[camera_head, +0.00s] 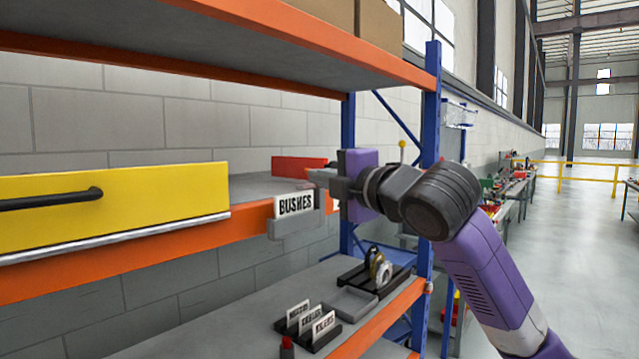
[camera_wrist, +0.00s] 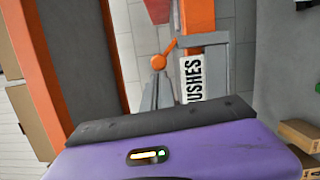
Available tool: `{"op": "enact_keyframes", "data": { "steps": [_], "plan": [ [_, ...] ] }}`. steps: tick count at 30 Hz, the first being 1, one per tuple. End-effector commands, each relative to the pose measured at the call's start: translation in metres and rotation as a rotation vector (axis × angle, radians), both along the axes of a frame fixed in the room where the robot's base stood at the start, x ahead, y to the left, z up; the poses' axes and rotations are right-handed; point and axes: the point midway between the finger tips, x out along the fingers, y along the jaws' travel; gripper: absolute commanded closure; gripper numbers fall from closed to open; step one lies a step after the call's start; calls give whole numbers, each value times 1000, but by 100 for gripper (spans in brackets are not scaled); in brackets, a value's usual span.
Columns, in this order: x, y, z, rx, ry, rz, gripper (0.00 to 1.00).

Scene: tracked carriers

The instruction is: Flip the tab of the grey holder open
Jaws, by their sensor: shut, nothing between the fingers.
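The grey holder (camera_head: 291,229) sits at the front of the orange shelf beam and carries a white card (camera_head: 296,204) reading BUSHES. In the wrist view the card (camera_wrist: 191,80) stands on end, beside a grey strip of the holder (camera_wrist: 207,39). A small orange lever with a round end (camera_wrist: 158,62) shows left of the card; I cannot tell whether it is the tab. My gripper (camera_head: 322,176) is shut and empty, close to the right end of the holder. In the wrist view its fingers (camera_wrist: 160,82) point at the orange round end; contact is unclear.
A yellow drawer front (camera_head: 110,205) with a black handle is on the left. A red panel (camera_head: 300,165) is behind the card. The lower shelf holds a grey tray (camera_head: 349,303), a card rack (camera_head: 307,330) and ring parts. A blue post (camera_head: 431,110) stands right of my gripper.

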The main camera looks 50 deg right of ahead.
Motion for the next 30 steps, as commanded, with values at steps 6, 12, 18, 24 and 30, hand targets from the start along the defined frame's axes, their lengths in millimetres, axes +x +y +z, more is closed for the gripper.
{"op": "enact_keyframes", "data": {
  "steps": [6, 12, 18, 24, 30],
  "plan": [
    [0, -3, 7, -2, -3, 0, 100],
    [0, -11, 16, 0, -1, -1, 100],
    [1, -20, 25, 0, -1, 0, 100],
    [1, -29, 31, 131, 3, 1, 100],
    [1, -33, 31, 138, 4, -1, 100]
  ]
}}
